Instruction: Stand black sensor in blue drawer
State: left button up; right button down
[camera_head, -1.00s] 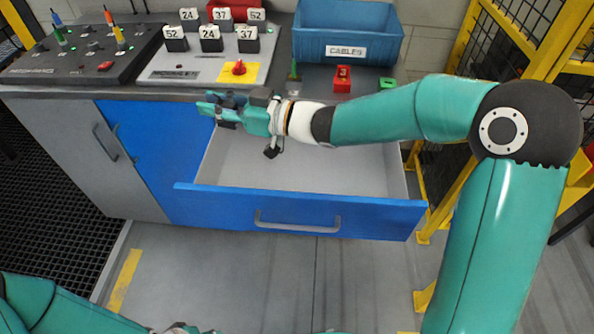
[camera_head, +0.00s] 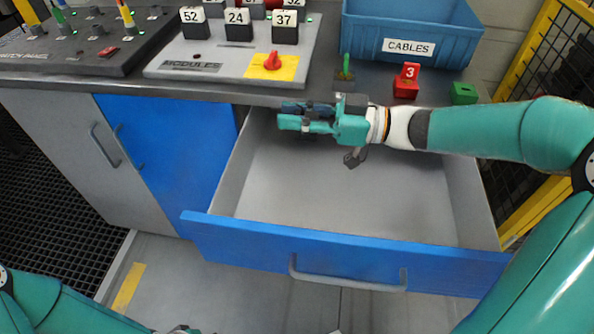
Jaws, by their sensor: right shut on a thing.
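The blue drawer (camera_head: 240,241) is pulled open below the worktop, with a grey inside and a bare floor where it shows. My right gripper (camera_head: 288,115) reaches in from the right, over the drawer's back left part and close under the worktop's front edge. It points left and is shut on a dark thing (camera_head: 308,134), which I take to be the black sensor. Most of that thing is hidden by the fingers, so its tilt and any contact with the drawer floor cannot be told. My left arm shows at the bottom left; its gripper is out of view.
The worktop (camera_head: 240,94) overhangs the drawer's back. On it are a modules panel (camera_head: 215,68) with numbered black blocks, a blue cables bin (camera_head: 410,20), a red block marked 3 (camera_head: 406,82) and a green block (camera_head: 463,93). A yellow fence post stands at right.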

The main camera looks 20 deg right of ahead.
notch_tip(320, 180, down, 12)
jog(key=b, duration=0.2)
jog(key=shift+b, duration=0.4)
jog(key=shift+d+f, duration=0.1)
